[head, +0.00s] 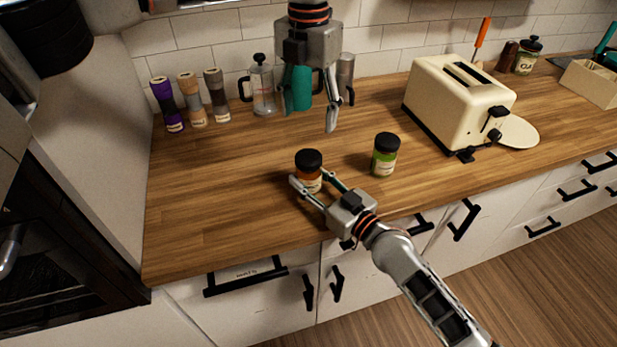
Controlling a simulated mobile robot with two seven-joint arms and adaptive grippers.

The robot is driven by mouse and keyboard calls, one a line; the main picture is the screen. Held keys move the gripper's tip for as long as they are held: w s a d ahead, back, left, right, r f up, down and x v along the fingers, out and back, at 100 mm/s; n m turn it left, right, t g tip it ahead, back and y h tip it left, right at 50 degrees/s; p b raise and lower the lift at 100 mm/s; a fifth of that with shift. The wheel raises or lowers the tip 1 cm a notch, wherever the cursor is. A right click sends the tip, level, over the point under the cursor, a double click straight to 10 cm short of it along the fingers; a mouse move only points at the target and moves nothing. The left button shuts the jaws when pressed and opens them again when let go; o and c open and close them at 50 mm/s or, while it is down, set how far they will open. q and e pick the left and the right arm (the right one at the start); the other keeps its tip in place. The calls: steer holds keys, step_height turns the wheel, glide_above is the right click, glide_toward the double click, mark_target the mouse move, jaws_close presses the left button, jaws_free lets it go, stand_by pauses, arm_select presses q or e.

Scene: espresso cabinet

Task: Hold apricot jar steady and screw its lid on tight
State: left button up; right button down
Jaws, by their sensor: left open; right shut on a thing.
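The apricot jar (312,174) is a small orange jar near the counter's front edge. Its black lid (308,158) sits on top, and I cannot tell how tight it is. My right gripper (311,188) comes in from the front and is shut around the jar's body, below the lid. The jar stands upright on the counter. My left gripper (318,118) hangs above and behind the jar, fingers pointing down, open and apart from the lid. A similar jar with green contents and a black lid (385,155) stands to the right.
The wooden counter (220,200) is clear to the left of the jar. Several grinders (192,100), a glass press (262,88) and a teal item (298,90) stand at the back. A cream toaster (455,105) stands to the right, with a round board (517,132) beside it.

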arm_select(q)
steer(key=shift+r, duration=0.35)
arm_select(e)
steer(key=c, duration=1.2)
jaws_free()
steer(key=v, duration=1.2)
arm_select(q)
steer(key=shift+s, duration=0.1)
arm_select(e)
steer(key=shift+d, duration=0.1)
